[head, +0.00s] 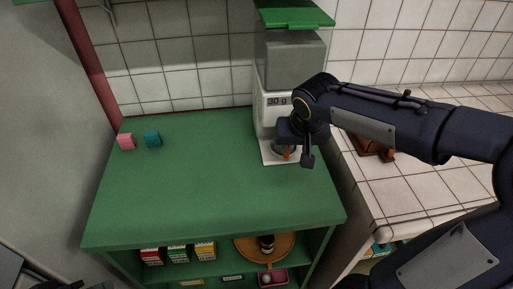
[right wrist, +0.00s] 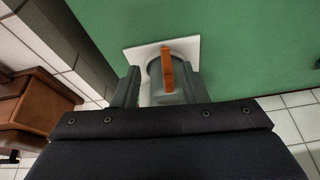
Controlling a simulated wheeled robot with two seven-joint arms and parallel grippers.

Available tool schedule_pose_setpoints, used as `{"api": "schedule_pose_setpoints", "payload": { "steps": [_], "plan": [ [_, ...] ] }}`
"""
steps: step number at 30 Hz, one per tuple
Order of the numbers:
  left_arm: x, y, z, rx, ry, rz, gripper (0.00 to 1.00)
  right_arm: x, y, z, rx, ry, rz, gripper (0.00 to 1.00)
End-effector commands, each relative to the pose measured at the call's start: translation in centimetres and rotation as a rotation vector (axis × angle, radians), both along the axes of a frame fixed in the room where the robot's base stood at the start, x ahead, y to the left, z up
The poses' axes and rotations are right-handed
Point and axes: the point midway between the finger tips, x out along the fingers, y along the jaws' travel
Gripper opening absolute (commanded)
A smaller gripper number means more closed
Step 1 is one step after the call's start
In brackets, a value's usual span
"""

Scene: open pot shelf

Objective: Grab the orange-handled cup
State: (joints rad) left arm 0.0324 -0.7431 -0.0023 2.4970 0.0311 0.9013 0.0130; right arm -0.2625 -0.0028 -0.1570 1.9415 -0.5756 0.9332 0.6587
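The cup (right wrist: 154,68) is grey and stands on the white base plate of the dispenser (head: 284,70). Its orange handle (right wrist: 167,72) faces my right wrist camera; the handle also shows in the head view (head: 287,153). My right gripper (right wrist: 161,78) is open, with one finger on each side of the cup and handle. A pale gap shows between the left finger and the cup; contact on the right side is unclear. In the head view my right gripper (head: 295,146) partly hides the cup. My left gripper is not in view.
Boxes (head: 177,254) and a round tray (head: 246,245) are on the shelf below. A brown object (head: 366,146) stands on the tiled counter.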

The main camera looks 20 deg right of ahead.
Motion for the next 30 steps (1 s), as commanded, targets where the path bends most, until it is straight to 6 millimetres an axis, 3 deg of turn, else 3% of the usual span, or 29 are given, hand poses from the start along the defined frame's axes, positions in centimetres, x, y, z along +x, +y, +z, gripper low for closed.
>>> {"api": "schedule_pose_setpoints", "payload": {
  "steps": [1,6,21,30],
  "plan": [
    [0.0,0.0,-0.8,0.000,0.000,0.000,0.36,0.9,0.1,-0.8,-0.018,-0.002,-0.007,0.39],
    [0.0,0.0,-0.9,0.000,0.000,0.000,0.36,2.0,-0.2,-1.6,-0.041,-0.003,-0.022,0.39],
    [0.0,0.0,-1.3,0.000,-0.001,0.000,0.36,3.0,-1.0,-7.9,-0.038,-0.002,-0.021,0.39],
    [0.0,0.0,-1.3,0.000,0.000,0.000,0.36,3.4,-1.1,-8.5,-0.036,-0.006,-0.020,0.39]
  ]
}}
